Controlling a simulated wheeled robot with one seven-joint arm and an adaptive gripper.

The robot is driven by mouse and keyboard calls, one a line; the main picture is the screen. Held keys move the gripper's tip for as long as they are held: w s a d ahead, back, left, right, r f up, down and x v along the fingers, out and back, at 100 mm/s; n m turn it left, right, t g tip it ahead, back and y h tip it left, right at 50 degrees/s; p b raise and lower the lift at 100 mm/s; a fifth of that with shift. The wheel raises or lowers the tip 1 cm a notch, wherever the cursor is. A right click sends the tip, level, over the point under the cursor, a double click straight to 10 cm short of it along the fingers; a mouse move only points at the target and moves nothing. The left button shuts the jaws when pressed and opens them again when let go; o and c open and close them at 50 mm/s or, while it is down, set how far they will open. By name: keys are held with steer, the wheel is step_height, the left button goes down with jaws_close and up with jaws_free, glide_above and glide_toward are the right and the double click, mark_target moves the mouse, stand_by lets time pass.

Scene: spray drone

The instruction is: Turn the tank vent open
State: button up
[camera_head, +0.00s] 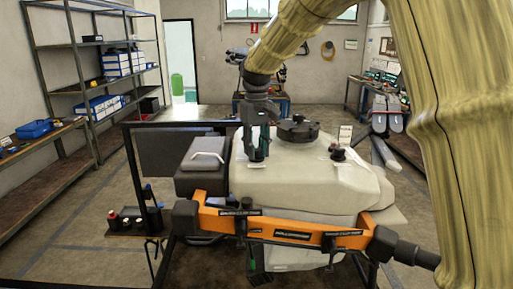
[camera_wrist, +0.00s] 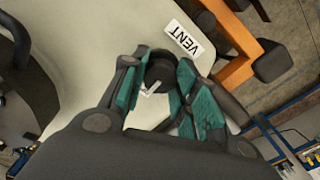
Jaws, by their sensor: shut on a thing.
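The vent is a small black round knob (camera_wrist: 160,72) with a white mark at its side, on the pale tank (camera_head: 300,180). A white label reading VENT (camera_wrist: 184,39) lies beside it in the wrist view. My gripper (camera_wrist: 157,76) has its teal-padded fingers on both sides of the knob, shut on it. In the head view my gripper (camera_head: 257,153) points down onto the tank's left part, and its fingers hide the knob. How far the vent is turned I cannot tell.
A large black cap (camera_head: 298,129) sits behind and right of my gripper. A second small black fitting (camera_head: 338,154) with a white tag stands farther right. An orange frame bar (camera_head: 283,229) crosses the front. A black box with a pale handle (camera_head: 203,165) is at left.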

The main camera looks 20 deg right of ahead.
mark_target(257, 148)
steer(key=shift+r+m, duration=0.1)
steer(key=shift+m, duration=0.3)
steer(key=o, duration=1)
steer(key=shift+d, duration=0.1)
step_height(257, 148, up, 12)
steer(key=shift+f, duration=0.1)
stand_by(0.5)
